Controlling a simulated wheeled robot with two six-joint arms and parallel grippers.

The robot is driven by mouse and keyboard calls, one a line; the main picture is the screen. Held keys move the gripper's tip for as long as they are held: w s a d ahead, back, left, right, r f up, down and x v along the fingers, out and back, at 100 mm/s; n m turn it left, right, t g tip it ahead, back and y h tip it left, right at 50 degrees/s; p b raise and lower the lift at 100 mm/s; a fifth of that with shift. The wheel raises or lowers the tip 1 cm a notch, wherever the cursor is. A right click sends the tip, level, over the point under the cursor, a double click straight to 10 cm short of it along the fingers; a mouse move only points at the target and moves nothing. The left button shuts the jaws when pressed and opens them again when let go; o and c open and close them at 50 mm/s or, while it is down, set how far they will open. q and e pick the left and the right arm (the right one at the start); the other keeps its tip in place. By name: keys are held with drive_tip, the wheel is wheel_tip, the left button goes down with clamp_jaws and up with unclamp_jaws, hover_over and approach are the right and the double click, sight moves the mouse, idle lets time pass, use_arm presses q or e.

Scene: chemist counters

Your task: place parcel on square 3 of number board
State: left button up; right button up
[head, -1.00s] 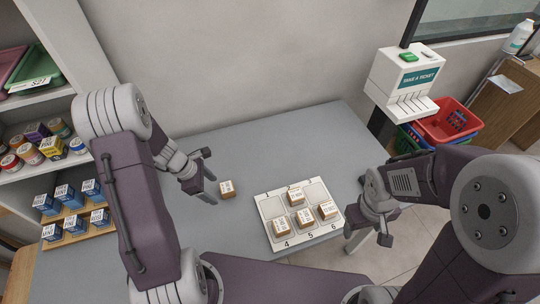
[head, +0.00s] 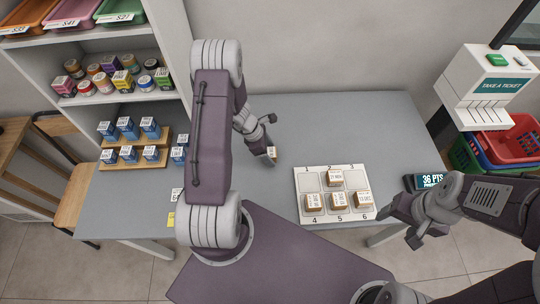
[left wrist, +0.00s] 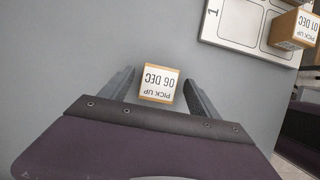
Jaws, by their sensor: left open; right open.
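A small tan parcel (head: 272,152) with a white label stands on the grey counter, left of the number board (head: 299,207). The left wrist view shows the parcel (left wrist: 158,83), labelled "06 DEC", between the spread fingers of my left gripper (left wrist: 158,88), with gaps on both sides. In the head view my left gripper (head: 269,140) is open at the parcel and partly covers it. On the board, squares 2, 4, 5 and 6 bear parcels; squares 1 and 3 (head: 355,178) are bare. My right gripper (head: 397,226) is open and empty, right of the board.
A shelf unit (head: 175,60) with trays, jars and boxes stands on the left. Blue boxes (head: 128,127) on wooden stands are at the counter's left end. A small display (head: 430,181) and ticket machine (head: 487,85) are right. The counter behind the board is clear.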

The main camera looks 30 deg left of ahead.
sight(271, 152)
use_arm(q)
drive_tip(key=shift+w+f, duration=0.2)
drive_tip(key=shift+f, duration=0.15)
drive_tip(key=c, duration=1.5)
drive_tip(key=shift+r, duration=0.15)
drive_tip(key=r, duration=0.4)
drive_tip(key=shift+d+r+p, duration=0.2)
drive_tip(key=shift+d+p, duration=0.1)
drive_tip(key=shift+p, duration=0.05)
drive_tip(key=d+r, duration=0.2)
drive_tip(key=d, duration=0.1)
drive_tip(key=d+r, duration=0.2)
drive_tip(key=d, duration=0.2)
drive_tip(key=d+r, duration=0.2)
drive_tip(key=d, duration=0.2)
drive_tip(key=shift+s+d+r, duration=0.1)
drive_tip(key=shift+s+r, duration=0.1)
drive_tip(key=shift+r, duration=0.05)
